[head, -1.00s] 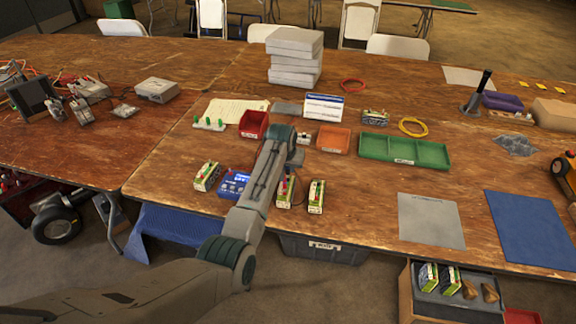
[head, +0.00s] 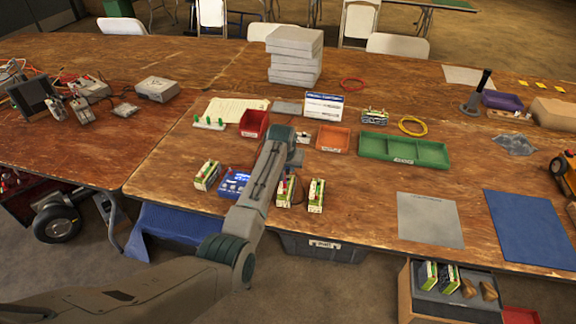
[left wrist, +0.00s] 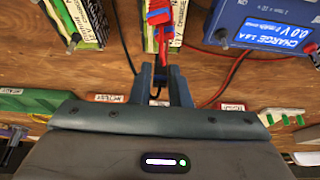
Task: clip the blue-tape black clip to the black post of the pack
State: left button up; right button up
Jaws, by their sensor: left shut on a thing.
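My left gripper (left wrist: 161,72) points at the middle pack (left wrist: 178,38) with its fingers close together. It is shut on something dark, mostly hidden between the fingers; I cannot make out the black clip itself. A red clip with blue tape (left wrist: 159,16) is on the pack, just beyond the fingertips. The pack's black post is not clearly visible. In the head view the middle pack (head: 284,192) stands on the table, partly behind my left forearm. The blue charger (left wrist: 262,25) beside it reads 0.0 V; it also shows in the head view (head: 234,182). My right gripper is out of view.
Similar packs stand on both sides, one left (head: 207,175) and one right (head: 316,195). Red and black cables run near the fingers. A red bin (head: 254,124), an orange tray (head: 333,139) and a green tray (head: 404,151) lie behind.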

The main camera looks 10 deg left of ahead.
pick_arm(q)
jog(key=shift+p, duration=0.3)
dwell(0.5)
dwell(0.4)
jog(key=o, duration=0.8)
jog(key=shift+o, duration=0.4)
jog(key=shift+o, duration=0.8)
notch_tip(320, 180, up, 7)
jog(key=p, duration=0.7)
jog(key=shift+r+p, duration=0.2)
jog(key=shift+p, duration=0.15)
